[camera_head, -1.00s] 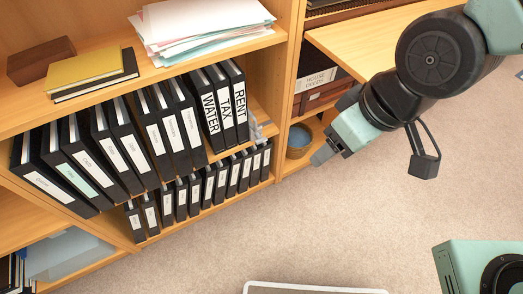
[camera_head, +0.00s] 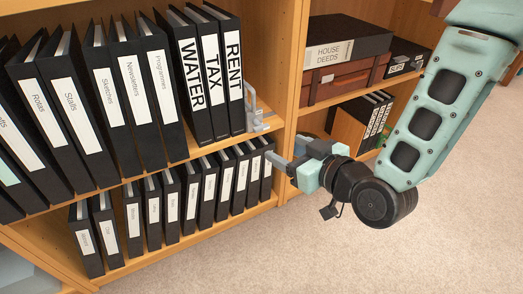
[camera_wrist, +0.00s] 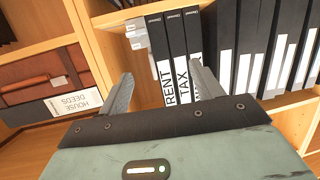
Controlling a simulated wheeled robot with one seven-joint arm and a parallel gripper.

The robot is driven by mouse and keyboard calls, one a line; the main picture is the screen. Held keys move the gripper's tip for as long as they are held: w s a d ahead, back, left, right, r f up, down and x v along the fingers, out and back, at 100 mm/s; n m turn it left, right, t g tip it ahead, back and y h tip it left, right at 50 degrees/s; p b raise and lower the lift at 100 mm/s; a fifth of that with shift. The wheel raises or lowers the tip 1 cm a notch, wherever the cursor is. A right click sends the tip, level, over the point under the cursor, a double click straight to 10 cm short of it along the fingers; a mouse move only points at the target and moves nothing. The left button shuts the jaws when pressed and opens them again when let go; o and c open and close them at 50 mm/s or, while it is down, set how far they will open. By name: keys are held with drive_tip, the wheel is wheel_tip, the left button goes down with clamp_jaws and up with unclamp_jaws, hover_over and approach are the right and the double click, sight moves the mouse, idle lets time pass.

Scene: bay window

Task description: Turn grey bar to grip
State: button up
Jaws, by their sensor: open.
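A grey bar-like bookend (camera_head: 252,108) stands on the upper binder shelf, just right of the black RENT binder (camera_head: 229,70). In the wrist view the grey bookend (camera_wrist: 136,34) shows at the top, beside the RENT binder (camera_wrist: 160,60). My gripper (camera_head: 274,160) is at the shelf front, below and right of the bookend, apart from it. In the wrist view my gripper (camera_wrist: 162,70) has its two grey fingers spread wide with nothing between them. The bookend lies beyond the fingertips, nearer the left finger.
Black binders marked TAX (camera_head: 206,75) and WATER (camera_head: 188,75) stand left of RENT. Smaller binders (camera_head: 225,188) fill the shelf below. A wooden upright (camera_head: 290,70) divides this bay from one with a HOUSE DEEDS box (camera_head: 345,45). Carpet (camera_head: 300,250) is clear in front.

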sight(263, 129)
wheel_tip(263, 129, down, 6)
drive_tip(key=w+d+f+m+t+b, duration=0.1)
drive_tip(key=d+t+b, duration=0.15)
drive_tip(key=b, duration=0.25)
drive_tip(key=shift+m+t, duration=0.4)
drive_tip(key=shift+t, duration=0.25)
drive_tip(key=x, duration=1.7)
drive_tip(key=shift+w+a+r, duration=0.15)
drive_tip(key=shift+w+a, duration=0.15)
drive_tip(key=c, duration=1)
